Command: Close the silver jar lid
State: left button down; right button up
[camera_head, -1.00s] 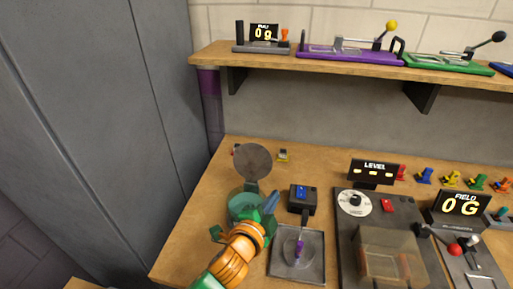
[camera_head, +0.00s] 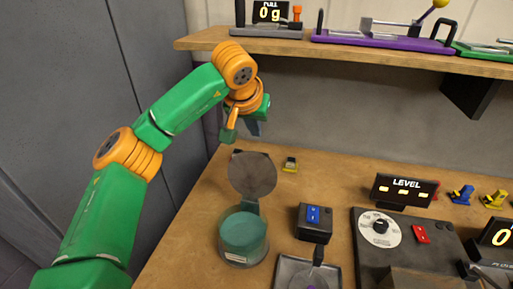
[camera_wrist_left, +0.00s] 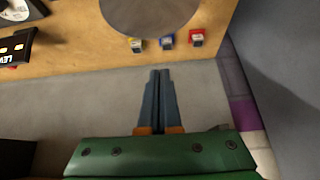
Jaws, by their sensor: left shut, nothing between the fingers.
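The jar (camera_head: 243,238) is a clear round container with teal inside, standing on the wooden table. Its round silver-grey lid (camera_head: 252,174) is hinged at the back and stands open, tilted upright above the jar. The lid's disc also shows at the top of the left wrist view (camera_wrist_left: 150,14). My left gripper (camera_head: 256,128) is above and behind the lid, near the wall and apart from the lid. In the left wrist view its two blue-grey fingers (camera_wrist_left: 159,78) are together with nothing between them. My right gripper is not in view.
A shelf (camera_head: 330,57) with devices runs above. A grey wall stands on the left.

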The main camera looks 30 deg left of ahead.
aim_at(254, 172)
pick_arm(q)
jog(key=p+x, duration=0.2)
jog(key=x, duration=0.6)
jog(key=s, duration=0.2)
jog(key=s+d+p, duration=0.1)
jog(key=s, duration=0.1)
jog(key=shift+r, duration=0.35)
jog(key=shift+w+f, duration=0.1)
